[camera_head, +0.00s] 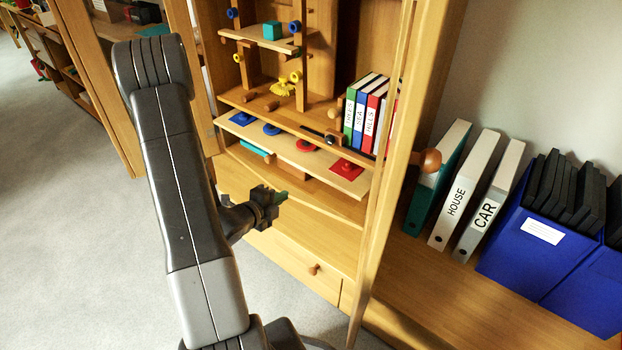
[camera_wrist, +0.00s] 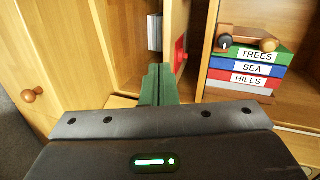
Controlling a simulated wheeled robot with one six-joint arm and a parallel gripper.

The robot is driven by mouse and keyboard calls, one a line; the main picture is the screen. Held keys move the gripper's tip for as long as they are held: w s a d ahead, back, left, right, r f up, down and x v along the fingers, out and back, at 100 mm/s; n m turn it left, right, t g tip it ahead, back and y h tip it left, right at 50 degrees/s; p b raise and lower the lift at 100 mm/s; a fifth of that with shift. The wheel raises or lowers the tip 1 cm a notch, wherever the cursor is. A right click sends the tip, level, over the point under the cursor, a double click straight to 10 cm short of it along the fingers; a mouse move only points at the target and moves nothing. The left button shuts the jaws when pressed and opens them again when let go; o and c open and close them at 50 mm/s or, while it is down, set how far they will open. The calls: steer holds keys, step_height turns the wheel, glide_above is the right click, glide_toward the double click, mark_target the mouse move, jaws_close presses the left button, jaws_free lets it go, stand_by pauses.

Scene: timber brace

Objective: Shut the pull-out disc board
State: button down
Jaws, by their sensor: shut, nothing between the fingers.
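The pull-out disc board (camera_head: 287,146) is a light wooden board sticking out from the front of the cabinet, below the shelf with the books. It bears a blue square (camera_head: 241,118), a blue disc (camera_head: 271,129), a red disc (camera_head: 306,145) and a red square (camera_head: 346,169). My gripper (camera_head: 279,197) is shut and empty, in front of the cabinet and lower in the picture than the board's front edge. Its green fingertips (camera_wrist: 158,84) are together in the wrist view, left of a red square (camera_wrist: 180,52). I see no contact with the board.
Upright books (camera_head: 367,112) stand on the shelf above the board. A wooden door (camera_head: 385,190) with a round knob (camera_head: 427,160) stands open to the right. A drawer with a knob (camera_head: 314,269) is below. Binders (camera_head: 455,200) stand farther right. The floor at left is clear.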

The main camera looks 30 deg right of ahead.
steer(key=s+m, duration=0.1)
steer(key=b, duration=0.2)
glide_toward(334, 163)
steer(key=shift+m+h, duration=0.3)
steer(key=a+f, duration=0.1)
steer(key=s+a+f, duration=0.1)
steer(key=a, duration=0.1)
steer(key=shift+f, duration=0.3)
steer(key=shift+w+d+g, duration=0.3)
steer(key=shift+d, duration=0.15)
steer(key=w+d, duration=0.1)
steer(key=d, duration=0.1)
steer(key=w+d+b, duration=0.1)
steer(key=d, duration=0.2)
steer(key=w+d, duration=0.1)
steer(key=d, duration=0.2)
steer(key=shift+w+d+b, duration=0.15)
steer(key=shift+w+b, duration=0.1)
steer(key=shift+b, duration=0.15)
steer(key=shift+w+d+r, duration=0.1)
steer(key=shift+w+d, duration=0.05)
steer(key=shift+d, duration=0.05)
